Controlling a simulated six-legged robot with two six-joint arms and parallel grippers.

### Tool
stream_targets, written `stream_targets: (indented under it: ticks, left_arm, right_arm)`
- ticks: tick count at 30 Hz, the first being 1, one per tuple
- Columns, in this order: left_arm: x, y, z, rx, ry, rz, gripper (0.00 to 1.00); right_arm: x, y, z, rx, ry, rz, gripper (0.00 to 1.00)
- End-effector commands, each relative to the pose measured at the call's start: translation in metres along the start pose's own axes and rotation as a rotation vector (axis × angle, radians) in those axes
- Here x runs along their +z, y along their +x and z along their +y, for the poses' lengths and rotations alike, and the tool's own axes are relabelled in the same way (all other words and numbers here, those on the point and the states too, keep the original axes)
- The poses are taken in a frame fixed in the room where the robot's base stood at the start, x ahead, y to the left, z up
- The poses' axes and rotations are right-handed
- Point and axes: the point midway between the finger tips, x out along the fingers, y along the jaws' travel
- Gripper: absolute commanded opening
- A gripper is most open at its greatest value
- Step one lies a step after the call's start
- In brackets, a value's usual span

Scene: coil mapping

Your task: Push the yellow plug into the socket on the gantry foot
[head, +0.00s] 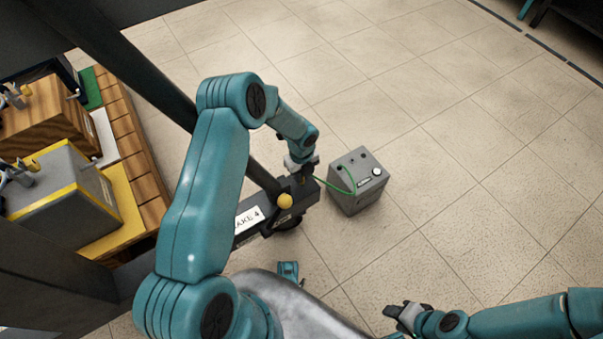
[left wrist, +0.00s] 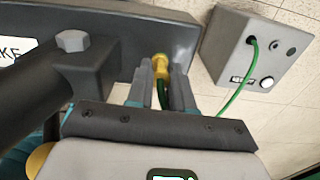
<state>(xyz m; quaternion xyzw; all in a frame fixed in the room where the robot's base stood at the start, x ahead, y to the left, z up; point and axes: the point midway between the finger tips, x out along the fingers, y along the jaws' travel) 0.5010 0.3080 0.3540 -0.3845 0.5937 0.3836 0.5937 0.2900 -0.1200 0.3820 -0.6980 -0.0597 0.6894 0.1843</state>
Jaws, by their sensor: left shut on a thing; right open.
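The yellow plug (left wrist: 160,62) is between the two fingers of my left gripper (left wrist: 160,78), which is shut on it. Its front is at the dark face of the gantry foot (left wrist: 115,35); I cannot tell how deep it sits, and the socket is hidden behind it. In the head view my left gripper (head: 303,165) is at the far end of the gantry foot (head: 304,194), and the plug is too small to make out. A green cable (left wrist: 235,95) runs from the plug to a grey box. My right gripper (head: 398,313) is open and empty at the bottom right, away from the foot.
The grey box (head: 358,193) with a white knob stands on the floor right beside the foot. A dark slanted gantry strut with a yellow knob (head: 285,201) is close to my left arm. Crates on a wooden pallet (head: 140,175) stand at left. The tiled floor at right is clear.

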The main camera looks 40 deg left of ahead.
Motion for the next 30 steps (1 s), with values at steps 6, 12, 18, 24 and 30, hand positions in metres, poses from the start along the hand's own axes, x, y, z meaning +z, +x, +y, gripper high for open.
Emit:
stream_targets:
  ticks: [6, 12, 18, 24, 30]
  left_arm:
    - [0.000, 0.001, 0.000, 0.001, 0.000, 0.000, 0.00]
    - [0.000, 0.002, 0.001, 0.001, 0.000, 0.001, 0.00]
    - [0.000, 0.001, 0.001, 0.001, 0.000, 0.001, 0.51]
    - [0.000, 0.001, 0.000, 0.001, 0.000, 0.001, 0.51]
    - [0.000, -0.024, 0.000, -0.001, 0.002, -0.002, 0.51]
  right_arm:
    - [0.000, 0.001, 0.000, 0.000, 0.000, 0.000, 0.43]
    - [0.000, 0.001, 0.000, 0.000, 0.000, 0.000, 0.43]
    - [0.000, 0.001, 0.000, 0.000, 0.000, 0.000, 0.43]
    - [0.000, 0.000, 0.000, 0.000, 0.001, 0.000, 0.43]
    - [0.000, -0.009, -0.003, 0.000, 0.001, 0.001, 0.43]
